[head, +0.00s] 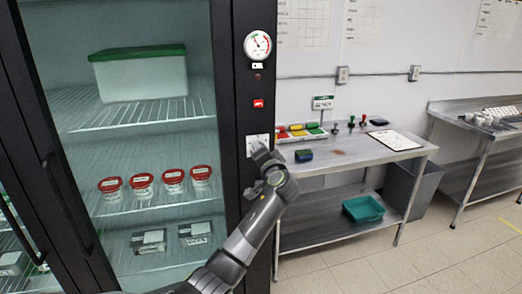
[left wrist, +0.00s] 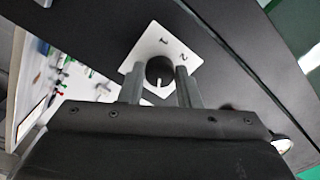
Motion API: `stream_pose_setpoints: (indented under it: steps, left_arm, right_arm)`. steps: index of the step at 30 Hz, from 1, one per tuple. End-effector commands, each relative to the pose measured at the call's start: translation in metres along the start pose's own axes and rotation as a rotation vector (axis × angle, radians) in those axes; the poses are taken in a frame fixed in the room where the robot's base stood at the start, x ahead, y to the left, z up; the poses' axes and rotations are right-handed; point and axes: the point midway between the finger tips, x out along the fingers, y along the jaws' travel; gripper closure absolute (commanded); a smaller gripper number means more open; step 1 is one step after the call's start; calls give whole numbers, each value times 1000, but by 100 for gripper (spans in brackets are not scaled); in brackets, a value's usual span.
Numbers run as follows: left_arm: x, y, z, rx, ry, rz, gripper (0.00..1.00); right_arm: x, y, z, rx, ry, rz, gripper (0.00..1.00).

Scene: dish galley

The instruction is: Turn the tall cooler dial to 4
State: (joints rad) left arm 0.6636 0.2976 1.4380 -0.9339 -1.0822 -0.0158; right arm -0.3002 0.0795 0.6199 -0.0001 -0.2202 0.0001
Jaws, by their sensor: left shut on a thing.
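The tall cooler (head: 256,80) has a black frame and glass doors. Its dial plate (head: 256,139) is a white square on the black post, largely covered by my gripper in the head view. In the left wrist view, the dial knob (left wrist: 159,69) is dark and round with a white mark on it, on the white plate (left wrist: 151,42). My right gripper is not in view.
A round gauge (head: 257,45) and a red display (head: 258,103) sit above the dial. Behind the glass are a green-lidded box (head: 140,72) and red-lidded tubs (head: 142,184). A metal table (head: 350,152) with stamps and a clipboard stands to the right.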

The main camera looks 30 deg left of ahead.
Motion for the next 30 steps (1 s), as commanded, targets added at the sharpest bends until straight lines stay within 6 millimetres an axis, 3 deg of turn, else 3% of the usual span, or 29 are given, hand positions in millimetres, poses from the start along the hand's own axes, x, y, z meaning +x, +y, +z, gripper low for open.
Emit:
stream_pose_setpoints:
  steps: [19,20,24,30]
  left_arm:
    - [0,1,0,53,0,1,93]
    - [0,1,0,53,0,1,69]
    - [0,1,0,52,0,1,50]
    - [0,0,0,52,0,0,49]
  right_arm:
    - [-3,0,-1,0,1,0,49]
    - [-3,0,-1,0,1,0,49]
    - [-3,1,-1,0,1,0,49]
    - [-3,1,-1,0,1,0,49]
